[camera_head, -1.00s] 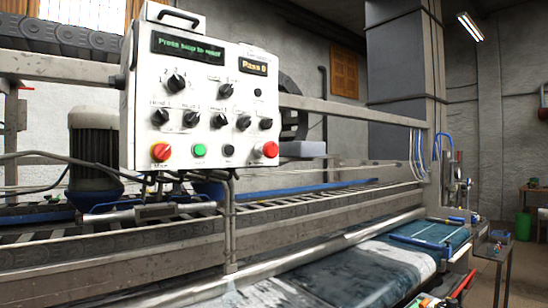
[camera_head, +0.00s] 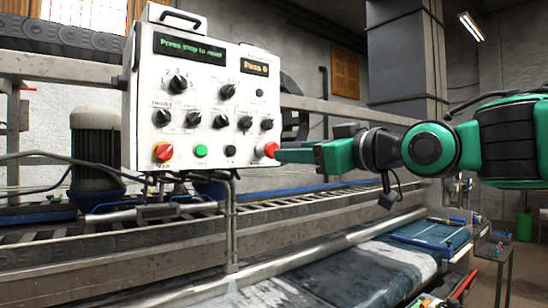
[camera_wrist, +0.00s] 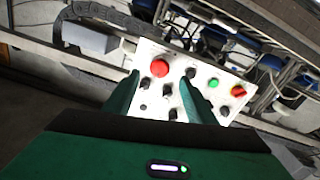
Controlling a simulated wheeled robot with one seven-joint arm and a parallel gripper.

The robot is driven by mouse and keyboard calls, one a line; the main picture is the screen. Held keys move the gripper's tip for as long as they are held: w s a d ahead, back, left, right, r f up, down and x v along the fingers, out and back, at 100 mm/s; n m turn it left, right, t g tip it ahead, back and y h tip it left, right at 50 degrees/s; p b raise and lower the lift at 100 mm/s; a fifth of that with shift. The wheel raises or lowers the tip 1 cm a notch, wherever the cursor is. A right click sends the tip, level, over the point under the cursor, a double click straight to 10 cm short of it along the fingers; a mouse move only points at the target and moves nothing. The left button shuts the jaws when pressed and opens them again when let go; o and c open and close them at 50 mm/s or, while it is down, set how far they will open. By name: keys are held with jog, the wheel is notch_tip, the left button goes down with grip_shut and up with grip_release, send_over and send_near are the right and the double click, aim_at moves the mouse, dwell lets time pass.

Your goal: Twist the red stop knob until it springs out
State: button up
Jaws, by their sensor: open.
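The red stop knob (camera_head: 270,150) sticks out at the lower right corner of the white control panel (camera_head: 190,60). It also shows in the wrist view (camera_wrist: 158,64), round and red, just beyond the gap between my fingertips. My gripper (camera_head: 284,156) has come in from the right, and its green fingertips are close beside the knob in the head view. In the wrist view my gripper (camera_wrist: 159,79) is open and empty, one finger on each side of the line to the knob. I cannot tell whether a finger touches the knob.
A red-on-yellow rotary switch (camera_head: 163,151), a green button (camera_head: 201,150) and a black button (camera_head: 231,150) share the panel's bottom row. Several black selector knobs sit above. The panel's screen (camera_head: 188,47) reads "Press stop to reset". A conveyor frame (camera_head: 150,240) runs below.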

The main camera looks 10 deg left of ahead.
aim_at(272, 150)
jog(key=x, duration=0.9)
jog(key=shift+w, duration=0.15)
